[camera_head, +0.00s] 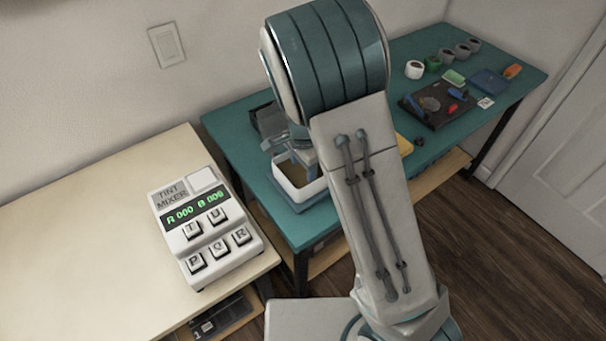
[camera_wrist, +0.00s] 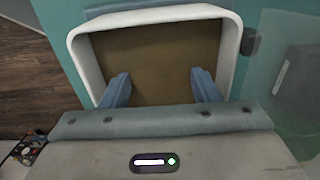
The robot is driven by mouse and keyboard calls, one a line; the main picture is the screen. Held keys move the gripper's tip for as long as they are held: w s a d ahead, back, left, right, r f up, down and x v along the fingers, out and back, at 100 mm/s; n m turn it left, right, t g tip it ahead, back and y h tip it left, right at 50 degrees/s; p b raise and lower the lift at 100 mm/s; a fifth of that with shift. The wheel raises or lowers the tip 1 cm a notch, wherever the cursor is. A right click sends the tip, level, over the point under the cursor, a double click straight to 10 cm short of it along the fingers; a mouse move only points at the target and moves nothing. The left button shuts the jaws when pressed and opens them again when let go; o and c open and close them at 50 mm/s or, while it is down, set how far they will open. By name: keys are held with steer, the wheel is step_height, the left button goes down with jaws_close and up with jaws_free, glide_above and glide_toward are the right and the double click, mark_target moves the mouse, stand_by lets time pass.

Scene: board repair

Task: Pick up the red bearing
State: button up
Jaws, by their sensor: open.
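My gripper (camera_wrist: 161,82) is open, its two blue fingers apart with nothing between them. It is over a white-rimmed tray (camera_wrist: 150,17) with a plain brown inside; the visible part of the tray is empty. In the head view the tray (camera_head: 312,190) stands on the near left part of the teal bench, partly hidden by my arm. A small red piece (camera_head: 456,93) lies on a dark board (camera_head: 425,113) at the far right of the bench. It is too small to tell whether it is the red bearing. No red bearing shows in the wrist view.
The teal bench (camera_head: 235,133) also holds several white, green and grey round parts (camera_head: 414,69), a blue item (camera_head: 490,82) and an orange piece (camera_head: 512,71) at the far right. A tint mixer (camera_head: 205,225) stands on the cream table (camera_head: 80,230). My arm hides the bench's middle.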

mark_target(303, 173)
steer(key=c, duration=1.1)
steer(key=shift+c, duration=0.2)
steer(key=shift+r, duration=0.65)
step_height(303, 173, up, 3)
steer(key=d+r, duration=0.6)
steer(key=d, duration=0.5)
steer(key=shift+w+d+r, duration=0.3)
steer(key=shift+d, duration=0.05)
